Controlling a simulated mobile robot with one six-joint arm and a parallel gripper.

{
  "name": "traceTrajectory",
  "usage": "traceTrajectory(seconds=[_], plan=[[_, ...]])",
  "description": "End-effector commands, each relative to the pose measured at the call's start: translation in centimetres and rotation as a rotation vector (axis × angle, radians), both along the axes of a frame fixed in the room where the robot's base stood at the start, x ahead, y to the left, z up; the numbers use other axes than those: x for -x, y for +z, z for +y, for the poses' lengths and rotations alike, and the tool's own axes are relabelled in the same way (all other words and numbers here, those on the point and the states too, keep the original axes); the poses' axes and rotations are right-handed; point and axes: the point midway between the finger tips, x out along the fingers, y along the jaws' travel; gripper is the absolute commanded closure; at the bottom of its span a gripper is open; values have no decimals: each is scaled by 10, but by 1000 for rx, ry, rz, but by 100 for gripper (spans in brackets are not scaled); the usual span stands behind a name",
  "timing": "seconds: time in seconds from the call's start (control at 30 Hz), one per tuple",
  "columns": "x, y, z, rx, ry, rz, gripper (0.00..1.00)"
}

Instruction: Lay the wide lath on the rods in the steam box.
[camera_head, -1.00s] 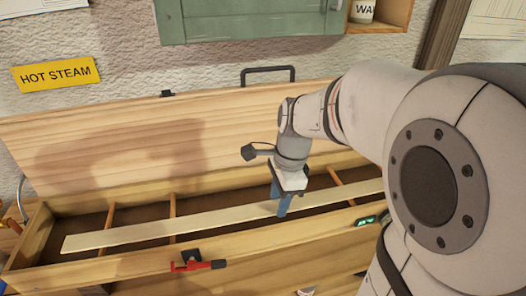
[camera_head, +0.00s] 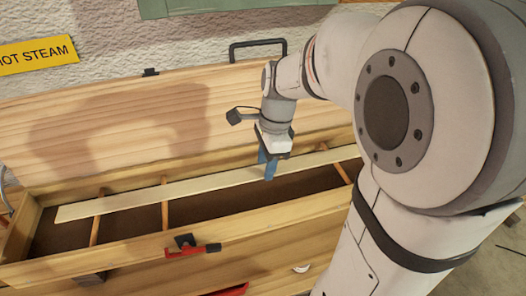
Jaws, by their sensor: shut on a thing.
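The wide lath (camera_head: 205,186) is a long pale strip running lengthwise over the open steam box (camera_head: 120,248). Its left end lies over the box's left part, and its right end passes behind my arm. My gripper (camera_head: 268,170) points down with its blue fingers shut on the lath right of its visible middle. Thin wooden rods cross the dark inside of the box: a left rod (camera_head: 96,228), a middle rod (camera_head: 165,215) and a right rod (camera_head: 343,172). The lath passes above the rods; I cannot tell whether it touches them.
The box's raised lid (camera_head: 110,130) with a black handle (camera_head: 257,45) leans at the back. A yellow "hot steam" sign (camera_head: 35,54) is on the wall. My arm hides the box's right end.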

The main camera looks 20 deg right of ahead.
Motion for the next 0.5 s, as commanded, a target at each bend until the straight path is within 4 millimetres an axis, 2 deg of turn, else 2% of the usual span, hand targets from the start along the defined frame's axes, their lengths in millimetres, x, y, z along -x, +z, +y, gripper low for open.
traceTrajectory(seconds=[0.27,0.5], plan=[[-34,0,0,0,0,0,86],[-36,-33,0,0,-1,0,86]])
